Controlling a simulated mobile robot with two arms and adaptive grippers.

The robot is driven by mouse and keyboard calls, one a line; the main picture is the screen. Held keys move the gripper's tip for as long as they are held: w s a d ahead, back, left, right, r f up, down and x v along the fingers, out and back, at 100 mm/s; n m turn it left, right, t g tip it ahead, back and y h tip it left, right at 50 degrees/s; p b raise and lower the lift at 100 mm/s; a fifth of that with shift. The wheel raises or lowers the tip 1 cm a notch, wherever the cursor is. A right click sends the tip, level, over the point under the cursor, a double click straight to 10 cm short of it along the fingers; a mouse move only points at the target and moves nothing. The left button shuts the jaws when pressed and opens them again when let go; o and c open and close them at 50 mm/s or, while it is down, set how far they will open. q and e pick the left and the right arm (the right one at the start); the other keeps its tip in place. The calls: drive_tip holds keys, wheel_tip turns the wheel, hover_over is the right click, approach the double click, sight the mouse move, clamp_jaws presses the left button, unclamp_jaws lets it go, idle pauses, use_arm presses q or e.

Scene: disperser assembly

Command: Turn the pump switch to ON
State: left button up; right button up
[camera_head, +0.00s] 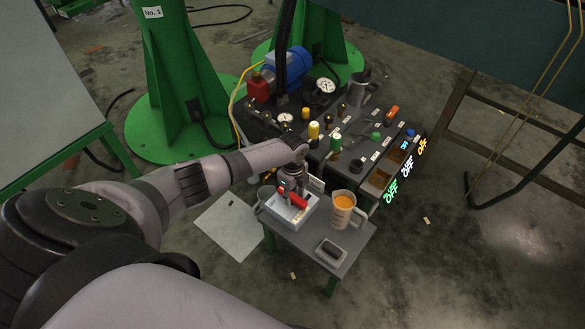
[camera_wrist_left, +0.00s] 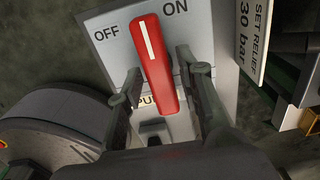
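The pump switch is a red lever (camera_wrist_left: 157,70) with a white stripe on a pale box (camera_wrist_left: 205,22) marked OFF and ON. In the left wrist view the lever's tip points up and slightly left, between the two words. In the head view the red lever (camera_head: 293,199) and the white box (camera_head: 290,216) are on the small table. My left gripper (camera_wrist_left: 160,72) is open, with one finger on each side of the lever and narrow gaps visible. In the head view my left gripper (camera_head: 292,188) is down over the box. My right gripper is out of view.
The small grey table (camera_head: 350,258) also bears a jug of orange liquid (camera_head: 342,210) and a dark dish (camera_head: 331,251). Behind stands a black panel bench with gauges, knobs and lit signs (camera_head: 407,165). A plate reading SET RELIEF 30 bar (camera_wrist_left: 255,30) is close right of the box.

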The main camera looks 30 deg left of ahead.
sight(293, 196)
use_arm(q)
drive_tip(key=shift+o, duration=0.6)
drive_tip(key=shift+a, duration=0.1)
drive_tip(key=shift+r, duration=0.1)
wheel_tip(293, 196, up, 12)
idle(0.4)
